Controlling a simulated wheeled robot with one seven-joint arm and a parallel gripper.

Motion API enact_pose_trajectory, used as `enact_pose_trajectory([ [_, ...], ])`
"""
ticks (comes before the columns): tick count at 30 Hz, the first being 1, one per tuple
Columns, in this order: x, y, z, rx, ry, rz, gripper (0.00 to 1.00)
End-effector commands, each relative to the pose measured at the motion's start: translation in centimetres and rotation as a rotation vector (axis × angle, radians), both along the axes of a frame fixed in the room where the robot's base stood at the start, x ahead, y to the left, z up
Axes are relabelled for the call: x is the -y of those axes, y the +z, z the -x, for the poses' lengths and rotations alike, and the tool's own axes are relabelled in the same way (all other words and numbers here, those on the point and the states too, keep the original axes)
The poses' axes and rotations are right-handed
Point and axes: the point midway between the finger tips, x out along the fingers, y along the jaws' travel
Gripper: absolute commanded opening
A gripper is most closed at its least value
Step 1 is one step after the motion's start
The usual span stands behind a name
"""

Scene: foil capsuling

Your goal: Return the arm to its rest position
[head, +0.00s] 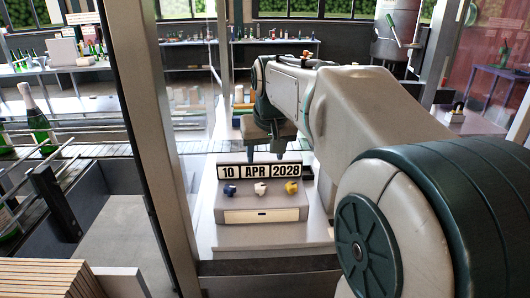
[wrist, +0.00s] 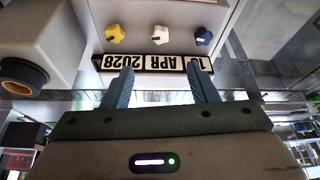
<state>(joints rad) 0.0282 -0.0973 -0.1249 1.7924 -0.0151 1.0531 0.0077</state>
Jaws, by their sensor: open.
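My gripper (wrist: 159,88) is open in the wrist view, with two blue-grey fingers apart and nothing between them. In the head view my gripper (head: 279,153) points down just behind the date display (head: 259,171), which reads 10 APR 2028. My arm reaches from the lower right to that spot. In the wrist view the date display (wrist: 155,63) shows upside down beyond the fingertips. I cannot tell whether the fingers touch it.
Blue (head: 230,189), white (head: 260,188) and yellow (head: 291,187) knobs sit on the panel below the display. A metal post (head: 160,150) stands left of it. A green bottle (head: 36,120) stands at the far left. Back benches (head: 240,52) hold many items.

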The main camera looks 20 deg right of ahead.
Motion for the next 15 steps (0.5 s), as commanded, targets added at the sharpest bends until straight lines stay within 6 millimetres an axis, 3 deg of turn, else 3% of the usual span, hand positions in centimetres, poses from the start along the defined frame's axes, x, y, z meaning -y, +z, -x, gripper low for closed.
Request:
enact_pose_trajectory([
  [15,-0.14,-0.16,0.32,-0.002,0.003,-0.001,0.53],
])
